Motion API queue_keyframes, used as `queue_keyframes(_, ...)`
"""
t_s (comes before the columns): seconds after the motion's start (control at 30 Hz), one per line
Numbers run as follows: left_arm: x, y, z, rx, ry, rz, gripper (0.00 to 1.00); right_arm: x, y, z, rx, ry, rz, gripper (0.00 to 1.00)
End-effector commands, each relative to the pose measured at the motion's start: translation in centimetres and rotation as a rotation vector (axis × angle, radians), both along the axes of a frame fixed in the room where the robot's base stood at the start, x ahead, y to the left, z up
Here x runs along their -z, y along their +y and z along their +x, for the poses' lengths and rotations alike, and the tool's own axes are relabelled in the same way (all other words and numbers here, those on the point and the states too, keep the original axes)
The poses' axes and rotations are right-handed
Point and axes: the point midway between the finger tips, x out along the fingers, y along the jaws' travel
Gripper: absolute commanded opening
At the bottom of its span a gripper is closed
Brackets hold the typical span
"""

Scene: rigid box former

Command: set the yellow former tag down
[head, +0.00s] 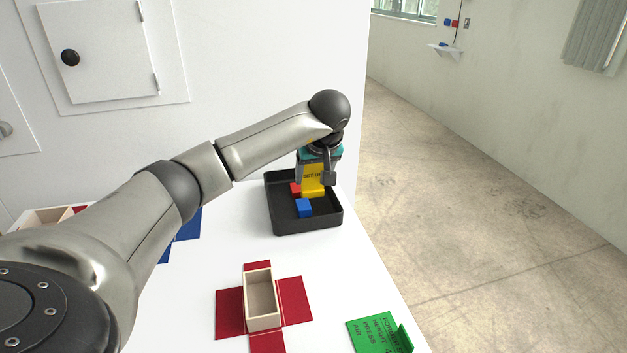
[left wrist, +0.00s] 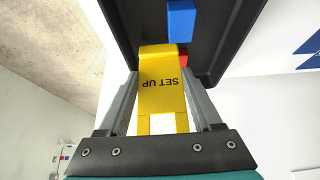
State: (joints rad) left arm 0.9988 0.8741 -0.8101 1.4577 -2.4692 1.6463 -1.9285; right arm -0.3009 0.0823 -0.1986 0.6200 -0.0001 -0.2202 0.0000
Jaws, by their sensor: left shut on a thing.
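The yellow former tag (head: 313,178) reads "SET UP" and is held upright between the fingers of my left gripper (head: 315,178). In the left wrist view the yellow tag (left wrist: 162,85) lies between the two grey fingers, with its far end over the black tray. The black tray (head: 285,225) stands at the back right of the white table. Whether the tag touches the tray floor I cannot tell. My right gripper is not in view.
In the tray are a blue block (head: 304,207) and a red block (head: 295,188), close to the tag. A wooden box (head: 262,300) sits on a red cross-shaped blank (head: 230,312) in front. A green printed tag (head: 372,335) lies near the table's right edge. White table is clear between.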

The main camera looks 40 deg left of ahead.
Motion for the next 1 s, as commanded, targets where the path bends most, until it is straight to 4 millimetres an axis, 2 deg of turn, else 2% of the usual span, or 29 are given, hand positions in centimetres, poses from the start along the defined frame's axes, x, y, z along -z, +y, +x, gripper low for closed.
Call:
queue_keyframes(0.07, 0.98, -0.01, 0.01, 0.0, 0.0, 0.0, 0.14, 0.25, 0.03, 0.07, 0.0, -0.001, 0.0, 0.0)
queue_keyframes(0.43, 1.26, 0.03, 0.02, -0.001, -0.001, 0.0, 0.14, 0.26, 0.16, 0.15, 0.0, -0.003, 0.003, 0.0)
queue_keyframes(0.47, 1.21, 0.02, 0.01, 0.0, -0.002, 0.0, 0.69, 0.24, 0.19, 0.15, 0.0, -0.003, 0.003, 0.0)
queue_keyframes(0.7, 1.19, 0.02, 0.01, 0.0, -0.002, 0.0, 0.96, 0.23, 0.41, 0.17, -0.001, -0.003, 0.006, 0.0)
queue_keyframes(1.0, 0.88, 0.0, 0.03, 0.0, -0.002, -0.001, 0.96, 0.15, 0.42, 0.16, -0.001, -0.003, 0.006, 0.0)
